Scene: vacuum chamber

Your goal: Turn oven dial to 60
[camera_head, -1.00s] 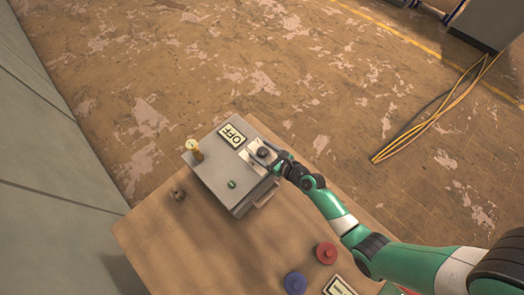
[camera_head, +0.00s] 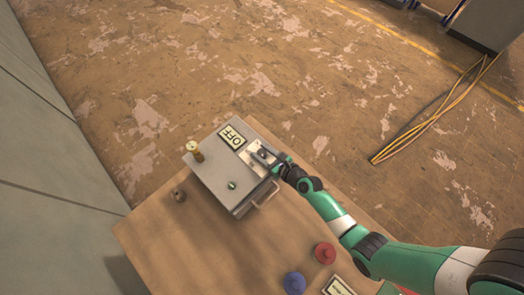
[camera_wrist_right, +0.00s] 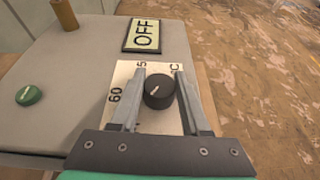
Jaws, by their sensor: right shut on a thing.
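The oven is a grey box (camera_head: 215,180) on a wooden table, with a white dial plate on its top near the right edge. The black oven dial (camera_wrist_right: 158,92) sits on this plate, and a short white mark on it runs diagonally. The printed 60 (camera_wrist_right: 115,96) shows left of the dial in the right wrist view; other markings are partly hidden by the fingers. My right gripper (camera_head: 264,156) is shut on the dial, with one finger on each side; it also shows in the right wrist view (camera_wrist_right: 160,88). My left gripper is out of view.
An OFF sign (camera_head: 232,137), a green button (camera_head: 232,185) and a brass-coloured post (camera_head: 195,150) are on the box. A handle (camera_head: 264,194) sticks out from its side. Red (camera_head: 325,253) and blue (camera_head: 294,283) round knobs lie nearer on the table.

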